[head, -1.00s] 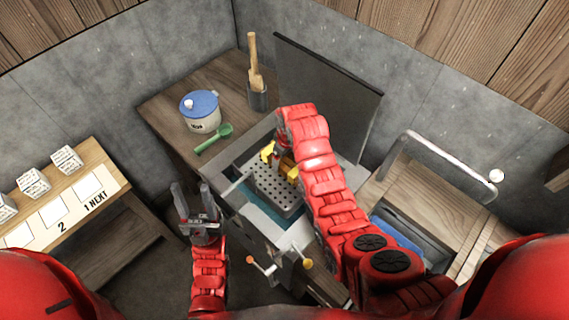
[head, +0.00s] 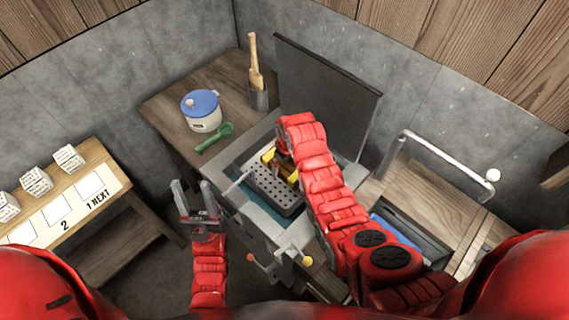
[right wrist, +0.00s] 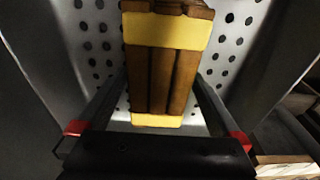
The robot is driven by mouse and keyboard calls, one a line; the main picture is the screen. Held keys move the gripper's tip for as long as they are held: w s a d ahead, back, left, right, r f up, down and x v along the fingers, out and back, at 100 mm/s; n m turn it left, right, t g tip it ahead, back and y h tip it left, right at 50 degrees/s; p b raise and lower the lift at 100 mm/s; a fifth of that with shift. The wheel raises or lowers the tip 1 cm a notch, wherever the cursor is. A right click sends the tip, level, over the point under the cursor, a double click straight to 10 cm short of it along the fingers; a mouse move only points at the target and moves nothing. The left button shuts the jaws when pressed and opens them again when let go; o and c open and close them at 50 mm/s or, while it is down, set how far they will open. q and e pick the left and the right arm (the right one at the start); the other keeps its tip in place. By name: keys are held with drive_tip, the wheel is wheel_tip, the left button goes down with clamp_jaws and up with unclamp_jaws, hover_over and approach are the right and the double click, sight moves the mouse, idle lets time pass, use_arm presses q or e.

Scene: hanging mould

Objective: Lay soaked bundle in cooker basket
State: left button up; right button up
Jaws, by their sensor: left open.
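The soaked bundle (right wrist: 175,80) is brown with yellow bands in the right wrist view. In the head view its yellow band (head: 291,178) shows over the perforated cooker basket (head: 273,190). My right gripper (right wrist: 160,78) has a finger along each side of the bundle, and both appear to press on it. The right arm hides part of the bundle in the head view. The bundle is over or in the basket; I cannot tell whether it touches the floor. My left gripper (head: 192,197) is open and empty, left of the cooker (head: 244,209).
The cooker's raised dark lid (head: 335,95) stands behind the basket. A white pot with a blue lid (head: 201,110), a green scoop (head: 214,138) and a holder with a wooden tool (head: 257,85) are at the back left. A shelf (head: 75,205) with white blocks is far left.

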sight(286, 164)
drive_tip(key=shift+r, duration=0.3)
drive_tip(key=r+b, duration=0.1)
drive_tip(key=r, duration=0.1)
drive_tip(key=r+b, duration=0.1)
drive_tip(key=r, duration=0.2)
drive_tip(key=shift+s+d, duration=0.1)
drive_tip(key=shift+d, duration=0.1)
wheel_tip(286, 164, up, 7)
drive_tip(key=p, duration=0.5)
drive_tip(key=shift+s+d+f, duration=0.15)
drive_tip(key=shift+s+d, duration=0.15)
drive_tip(key=shift+s, duration=0.15)
